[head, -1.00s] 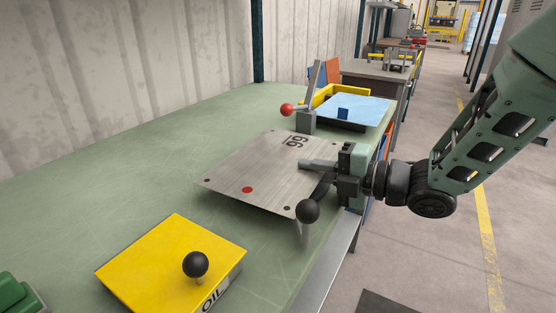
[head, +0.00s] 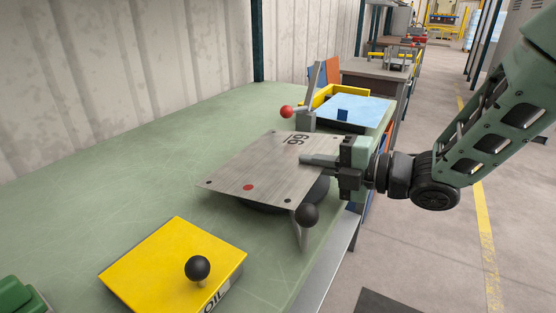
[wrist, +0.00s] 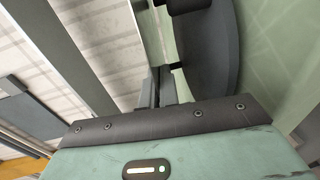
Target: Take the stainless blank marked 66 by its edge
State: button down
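The stainless blank marked 66 (head: 255,170) is a bare metal plate with a red dot and small dark corner holes. Its underlined number appears turned round in the head view. It sits above a dark round disc (head: 265,207), clear of it along the near edge. My gripper (head: 318,160) reaches in from the right, its fingers over the blank's right edge. In the wrist view the fingers (wrist: 158,92) are close together with a thin edge between them. The gripper appears shut on the blank.
A black ball knob (head: 307,215) stands close to the blank's near corner. A red-knobbed lever (head: 302,112) stands behind it. A yellow block (head: 160,262) with a black knob lies at the near left. A blue sheet (head: 350,108) lies beyond.

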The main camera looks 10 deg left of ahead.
jog(key=r+v, duration=0.1)
jog(key=v, duration=0.6)
jog(key=shift+b, duration=0.35)
dwell(0.4)
